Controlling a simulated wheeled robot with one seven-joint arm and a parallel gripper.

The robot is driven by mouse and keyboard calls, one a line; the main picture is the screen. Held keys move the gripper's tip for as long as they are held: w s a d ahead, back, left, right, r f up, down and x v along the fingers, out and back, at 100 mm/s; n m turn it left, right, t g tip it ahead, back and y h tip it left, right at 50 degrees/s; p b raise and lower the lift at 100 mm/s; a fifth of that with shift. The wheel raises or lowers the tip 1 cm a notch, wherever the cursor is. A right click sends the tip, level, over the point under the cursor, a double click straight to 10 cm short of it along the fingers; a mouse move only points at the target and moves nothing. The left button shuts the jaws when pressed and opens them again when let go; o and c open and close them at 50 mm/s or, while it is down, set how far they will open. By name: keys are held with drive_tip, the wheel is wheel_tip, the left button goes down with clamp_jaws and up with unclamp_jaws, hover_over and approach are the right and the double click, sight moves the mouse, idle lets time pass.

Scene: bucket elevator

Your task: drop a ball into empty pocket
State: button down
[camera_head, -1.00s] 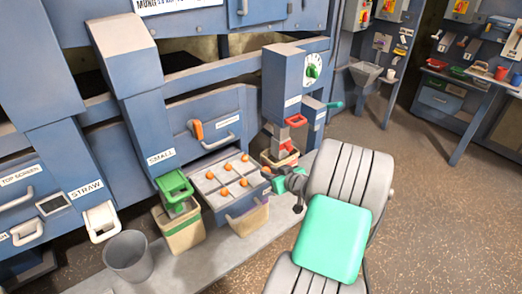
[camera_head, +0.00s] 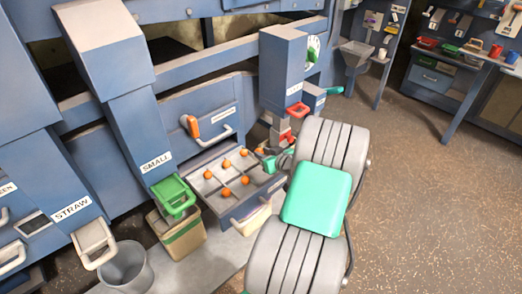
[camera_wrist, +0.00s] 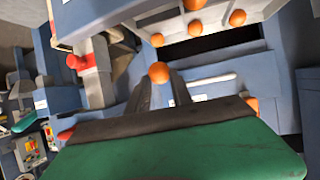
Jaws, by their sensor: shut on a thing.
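My gripper (camera_head: 267,157) is shut on an orange ball (camera_wrist: 159,72), seen between the dark fingertips in the wrist view. In the head view it is at the right side of the grey tray (camera_head: 236,172). The tray is divided into pockets, and several orange balls (camera_head: 227,194) sit in it. Some of these tray balls (camera_wrist: 194,28) also show at the top of the wrist view. The held ball appears at or above the tray's right edge; its height is hard to tell. My arm hides part of that side, and I cannot make out which pocket is empty.
A green chute (camera_head: 173,193) labelled SMALL hangs over a tan bin (camera_head: 178,235) left of the tray. A grey bucket (camera_head: 125,266) stands further left. A blue column with a red handle (camera_head: 297,110) rises behind my gripper. Open floor lies to the right.

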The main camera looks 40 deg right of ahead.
wheel_tip(320, 180, down, 3)
drive_tip(key=shift+b, duration=0.5)
drive_tip(key=c, duration=1.1)
unclamp_jaws()
drive_tip(key=shift+o, duration=0.2)
drive_tip(key=v, duration=0.8)
